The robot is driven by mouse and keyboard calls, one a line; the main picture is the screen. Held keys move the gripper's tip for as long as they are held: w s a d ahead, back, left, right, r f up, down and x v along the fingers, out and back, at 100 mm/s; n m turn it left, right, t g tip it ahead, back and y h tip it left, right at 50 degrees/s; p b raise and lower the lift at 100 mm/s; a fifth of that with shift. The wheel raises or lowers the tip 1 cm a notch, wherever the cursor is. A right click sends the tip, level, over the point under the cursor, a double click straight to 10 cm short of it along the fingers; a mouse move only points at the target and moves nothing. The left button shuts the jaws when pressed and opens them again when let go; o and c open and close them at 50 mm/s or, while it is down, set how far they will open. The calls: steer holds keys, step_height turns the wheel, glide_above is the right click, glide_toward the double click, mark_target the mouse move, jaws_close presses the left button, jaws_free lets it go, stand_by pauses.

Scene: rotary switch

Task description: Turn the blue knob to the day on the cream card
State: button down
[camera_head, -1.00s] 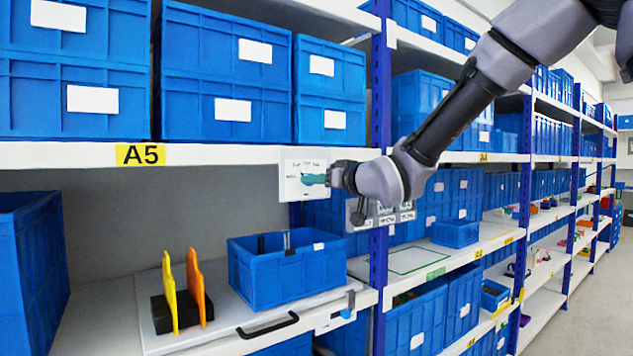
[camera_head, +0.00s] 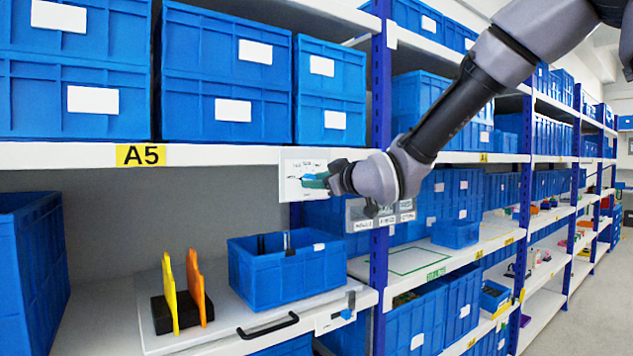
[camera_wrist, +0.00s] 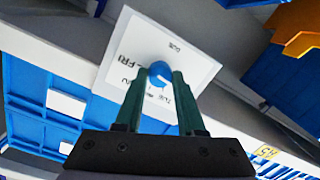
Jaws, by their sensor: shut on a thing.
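The blue knob (camera_wrist: 160,72) sits on a white dial panel (camera_wrist: 127,40) with day lettering around it; "FRI" reads to its left in the wrist view. The panel (camera_head: 290,190) also shows in the head view, fixed at the shelf's front edge. My gripper (camera_wrist: 160,78) has its two green fingers on either side of the knob, shut on it. The knob has a white mark on its face; which day it points to I cannot tell. Small cards (camera_head: 406,211) hang right of the panel, partly behind my wrist; their text and which is cream I cannot make out.
The shelf edge with the yellow A5 label (camera_head: 140,155) runs left of the panel. A blue upright (camera_head: 379,270) stands behind my wrist. Below are an open blue bin (camera_head: 285,280) and a black block with yellow and orange plates (camera_head: 195,290).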

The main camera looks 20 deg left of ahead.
stand_by(0.3)
steer(key=c, duration=0.5)
jaws_free()
steer(key=v, duration=1.1)
steer(key=shift+w, duration=0.1)
